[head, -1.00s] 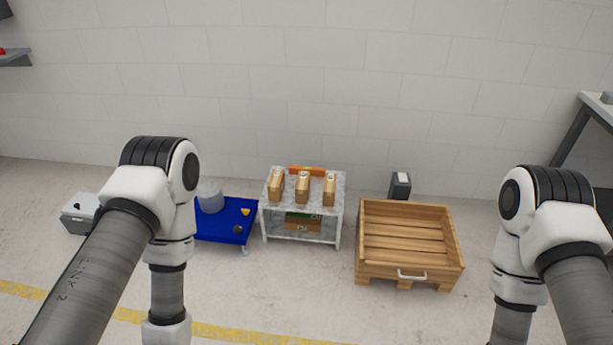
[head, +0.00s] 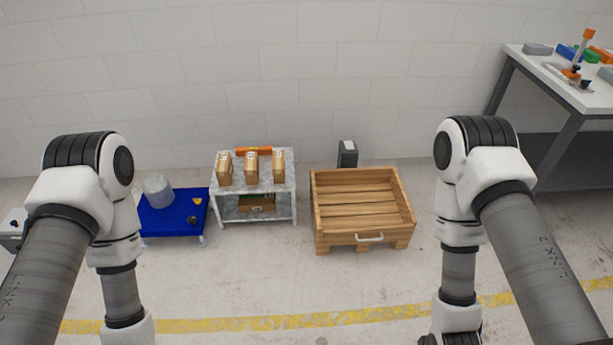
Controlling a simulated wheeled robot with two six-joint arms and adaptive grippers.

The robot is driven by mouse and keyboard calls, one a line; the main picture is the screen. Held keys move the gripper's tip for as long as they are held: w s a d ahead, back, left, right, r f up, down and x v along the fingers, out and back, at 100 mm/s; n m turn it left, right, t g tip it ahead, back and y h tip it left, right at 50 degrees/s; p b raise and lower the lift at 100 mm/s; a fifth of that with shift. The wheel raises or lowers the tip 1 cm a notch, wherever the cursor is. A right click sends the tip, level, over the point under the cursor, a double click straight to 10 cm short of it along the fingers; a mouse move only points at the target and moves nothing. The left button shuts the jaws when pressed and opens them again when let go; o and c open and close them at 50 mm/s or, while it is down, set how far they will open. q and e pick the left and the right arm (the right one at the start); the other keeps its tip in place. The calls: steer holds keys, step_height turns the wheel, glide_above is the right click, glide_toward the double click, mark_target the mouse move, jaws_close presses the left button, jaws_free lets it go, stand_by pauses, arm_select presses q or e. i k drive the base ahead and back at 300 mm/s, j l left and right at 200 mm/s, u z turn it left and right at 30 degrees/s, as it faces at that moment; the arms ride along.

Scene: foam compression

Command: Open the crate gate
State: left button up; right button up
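The wooden crate (head: 332,241) stands on the floor right of the middle in the head view, its slatted inside empty. Its front gate is upright and looks shut, with a white handle (head: 369,238) on it. My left arm comes in from the left and my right arm from the right, both with the forearms pointing down. Both grippers are below or at the picture's lower edge. Only a dark part at the end of my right arm shows, and no fingertips are visible. Neither arm touches the crate.
Left of the crate is a small table (head: 285,204) with several brown boxes (head: 251,170). A blue cart (head: 172,220) with a grey container stands farther left. A dark bin (head: 347,154) is behind the crate. A workbench (head: 545,72) is at the right. Floor before the crate is clear.

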mark_target(342, 236)
steer(key=i+l, duration=0.1)
steer(key=l, duration=0.3)
steer(key=i+l+z, duration=0.15)
steer(key=l, duration=0.3)
steer(key=i+l, duration=0.1)
steer(key=l, duration=0.3)
steer(key=i+l+z, duration=0.1)
steer(key=l, duration=0.3)
steer(key=i+l, duration=0.2)
steer(key=l, duration=0.2)
steer(key=i+l+z, duration=0.15)
steer(key=l, duration=0.25)
steer(key=i+l, duration=0.15)
steer(key=l, duration=0.2)
steer(key=z, duration=0.05)
